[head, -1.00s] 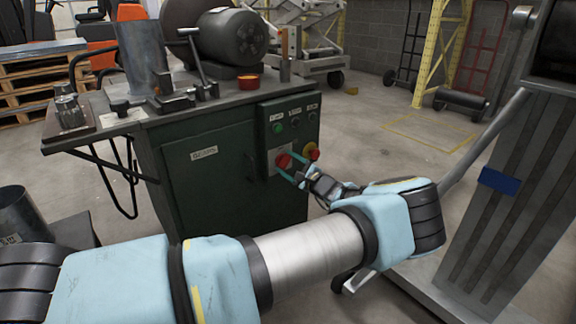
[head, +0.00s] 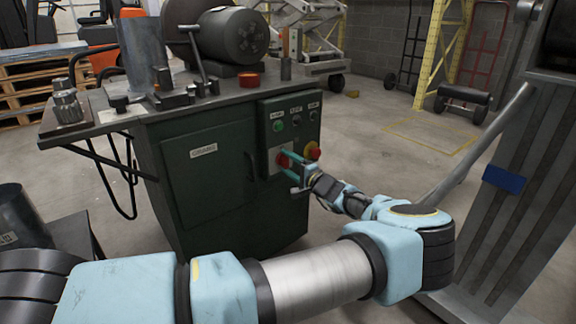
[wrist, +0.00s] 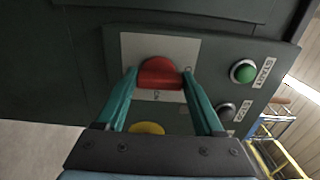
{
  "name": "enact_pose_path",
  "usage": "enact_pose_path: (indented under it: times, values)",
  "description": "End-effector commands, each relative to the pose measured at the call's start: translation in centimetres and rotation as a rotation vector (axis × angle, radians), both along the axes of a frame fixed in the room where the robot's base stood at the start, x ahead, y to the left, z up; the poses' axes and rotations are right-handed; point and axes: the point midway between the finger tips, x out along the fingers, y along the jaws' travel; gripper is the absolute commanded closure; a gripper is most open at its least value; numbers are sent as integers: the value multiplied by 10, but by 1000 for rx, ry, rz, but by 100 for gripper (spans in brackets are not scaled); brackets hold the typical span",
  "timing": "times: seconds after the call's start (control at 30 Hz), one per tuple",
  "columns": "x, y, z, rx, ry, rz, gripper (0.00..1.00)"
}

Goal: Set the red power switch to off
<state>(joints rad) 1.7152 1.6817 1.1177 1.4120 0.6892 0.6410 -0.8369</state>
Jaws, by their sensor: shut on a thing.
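The red power switch (head: 282,159) is on a pale plate on the front control panel of a dark green machine cabinet. In the wrist view the red switch (wrist: 160,72) sits between the two teal fingertips of my gripper (wrist: 161,79), one at each side. My gripper (head: 291,163) is shut on the switch. The fingers cover part of the plate's markings, so I cannot read which position the switch is in.
A green button (wrist: 243,71) and a dark button (wrist: 227,111) are on the same panel. The machine top (head: 232,97) holds a motor and fittings.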

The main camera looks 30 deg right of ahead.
Motion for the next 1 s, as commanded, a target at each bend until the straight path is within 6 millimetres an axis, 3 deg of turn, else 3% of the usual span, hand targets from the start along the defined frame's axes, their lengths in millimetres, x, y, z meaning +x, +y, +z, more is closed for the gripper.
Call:
enact_pose_path:
  times: [0.53,0.57,0.8,1.0]
  values:
    - [-1,-1,-1,-25,-3,-2,86]
    - [-1,-1,-1,-25,-3,-2,28]
    - [0,0,-1,-24,-4,-1,1]
    - [0,0,0,-23,-4,-1,0]
